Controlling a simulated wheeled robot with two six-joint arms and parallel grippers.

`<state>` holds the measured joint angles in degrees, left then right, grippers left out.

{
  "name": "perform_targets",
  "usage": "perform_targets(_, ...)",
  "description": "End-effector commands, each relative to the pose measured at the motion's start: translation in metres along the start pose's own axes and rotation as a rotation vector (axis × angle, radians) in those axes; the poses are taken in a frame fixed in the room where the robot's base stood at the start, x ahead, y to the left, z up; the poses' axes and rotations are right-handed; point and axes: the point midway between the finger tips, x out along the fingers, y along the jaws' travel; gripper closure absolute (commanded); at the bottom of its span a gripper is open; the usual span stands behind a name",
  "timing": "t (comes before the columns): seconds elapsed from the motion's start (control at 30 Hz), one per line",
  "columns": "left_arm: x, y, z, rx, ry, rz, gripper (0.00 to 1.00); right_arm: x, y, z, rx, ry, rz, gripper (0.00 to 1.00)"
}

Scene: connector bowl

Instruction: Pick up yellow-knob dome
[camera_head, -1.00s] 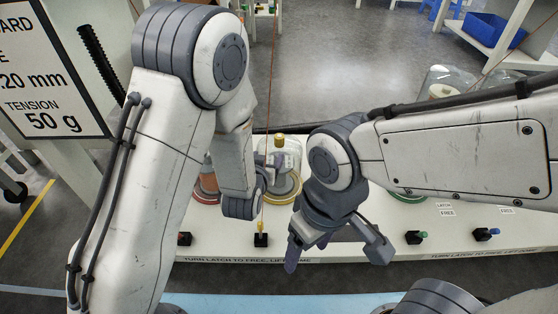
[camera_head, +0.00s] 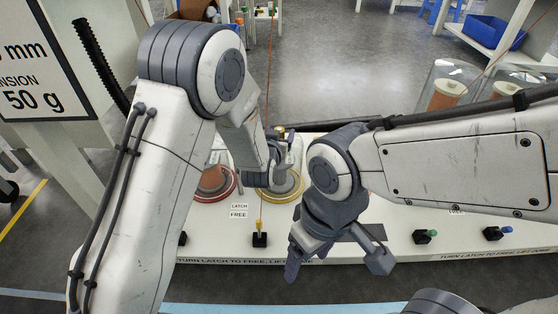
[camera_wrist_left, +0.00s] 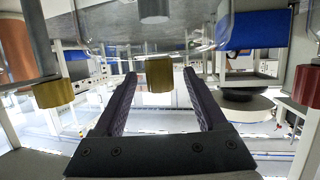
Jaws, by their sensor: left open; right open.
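The yellow-knob dome stands on a yellow ring base (camera_head: 292,192) on the white bench in the head view. Its clear glass is partly hidden by my left arm, and its yellow knob (camera_head: 280,130) shows only as a small patch. My left gripper (camera_head: 279,138) is open at the dome's top. In the left wrist view, a yellow knob (camera_wrist_left: 159,75) appears between the two dark fingers (camera_wrist_left: 160,88), apart from both; whether it is at grasp depth I cannot tell. My right gripper (camera_head: 335,262) is open and empty over the bench's front edge.
A red-ringed dome base (camera_head: 214,190) stands left of the yellow one. Two more domes stand at the far right. The left wrist view also shows a red knob (camera_wrist_left: 305,86).

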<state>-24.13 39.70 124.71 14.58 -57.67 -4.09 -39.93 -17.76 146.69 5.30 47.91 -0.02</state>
Motion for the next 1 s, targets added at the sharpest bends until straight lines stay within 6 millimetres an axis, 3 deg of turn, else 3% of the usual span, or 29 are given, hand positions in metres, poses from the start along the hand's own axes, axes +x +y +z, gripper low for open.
perform_targets(0.3,0.0078,-0.0001,-0.0009,0.000,0.000,0.000,0.26,0.0039,0.0003,0.0001,0.000,0.000,0.000,0.26)
perform_targets(0.37,0.0077,-0.0001,-0.0008,0.000,0.000,0.000,0.45,0.0039,0.0003,0.0001,0.000,0.000,0.000,0.26)
perform_targets(0.5,0.0076,-0.0001,-0.0007,0.000,0.000,0.000,0.98,0.0039,0.0003,0.0001,0.000,0.000,0.000,0.26)
perform_targets(1.0,0.0075,0.0000,-0.0003,-0.001,-0.001,0.000,1.00,0.0040,0.0003,0.0001,0.000,0.000,0.000,0.26)
